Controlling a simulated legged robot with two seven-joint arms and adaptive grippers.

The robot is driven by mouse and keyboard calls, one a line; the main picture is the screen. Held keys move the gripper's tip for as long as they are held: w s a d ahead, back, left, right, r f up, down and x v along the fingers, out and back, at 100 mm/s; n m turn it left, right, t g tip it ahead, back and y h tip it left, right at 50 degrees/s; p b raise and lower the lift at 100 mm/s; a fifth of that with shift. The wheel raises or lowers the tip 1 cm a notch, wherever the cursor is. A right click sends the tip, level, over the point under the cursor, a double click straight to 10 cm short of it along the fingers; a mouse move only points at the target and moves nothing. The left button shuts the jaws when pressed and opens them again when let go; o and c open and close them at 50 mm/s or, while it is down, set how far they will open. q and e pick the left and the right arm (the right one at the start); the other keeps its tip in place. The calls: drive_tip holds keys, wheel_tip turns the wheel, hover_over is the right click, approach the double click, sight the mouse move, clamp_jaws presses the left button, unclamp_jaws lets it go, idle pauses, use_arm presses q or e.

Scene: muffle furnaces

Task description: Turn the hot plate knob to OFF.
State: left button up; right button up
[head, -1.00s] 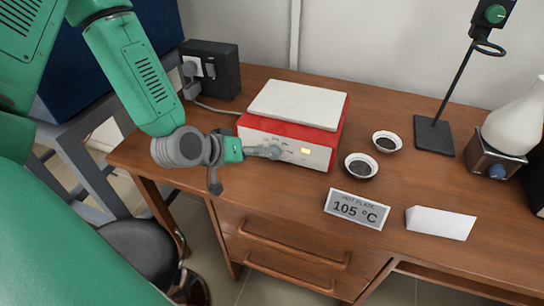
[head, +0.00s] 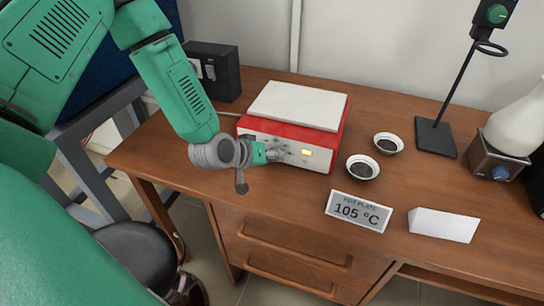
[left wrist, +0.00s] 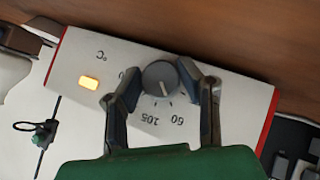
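The red hot plate (head: 338,135) with a white top stands on the wooden desk. Its pale front panel (left wrist: 235,95) fills much of the left wrist view, upside down, with a lit orange indicator (left wrist: 89,83) and printed 105 and 60. The round grey knob (left wrist: 160,77) has a pale pointer mark towards the printed numbers. My left gripper (left wrist: 165,75) is at the panel, its fingers open on either side of the knob; firm contact cannot be told. It also shows in the head view (head: 283,151), hiding the knob. My right gripper is not in view.
A display (head: 358,211) reads HOT PLATE 105 °C. Two small dishes (head: 362,168) (head: 388,143) of dark material stand right of the hot plate. A blank white card (head: 443,225), a stand (head: 436,137) and a white flask (head: 515,125) are farther right. A black socket box (head: 213,72) is behind left.

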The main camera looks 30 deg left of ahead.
use_arm(q)
drive_tip(key=shift+o, duration=0.2)
drive_tip(key=shift+a+f, duration=0.1)
drive_tip(key=shift+a+f+n+h+b, duration=0.1)
drive_tip(key=shift+n+h+b, duration=0.4)
drive_tip(key=shift+b, duration=0.5)
drive_tip(key=n+t+h+b, duration=0.1)
drive_tip(key=b, duration=0.1)
drive_tip(key=h+b, duration=0.1)
drive_tip(key=b, duration=0.2)
drive_tip(key=n+t+h+b, duration=0.1)
drive_tip(key=b, duration=0.2)
drive_tip(key=shift+a+f+n+t+h, duration=0.1)
drive_tip(key=shift+f+n+t+h, duration=0.15)
drive_tip(key=shift+n+t+h, duration=0.05)
drive_tip(key=shift+r+b, duration=0.2)
drive_tip(key=shift+b, duration=0.8)
drive_tip(key=o, duration=1.1)
drive_tip(key=shift+h, duration=0.3)
drive_tip(key=shift+s, duration=0.1)
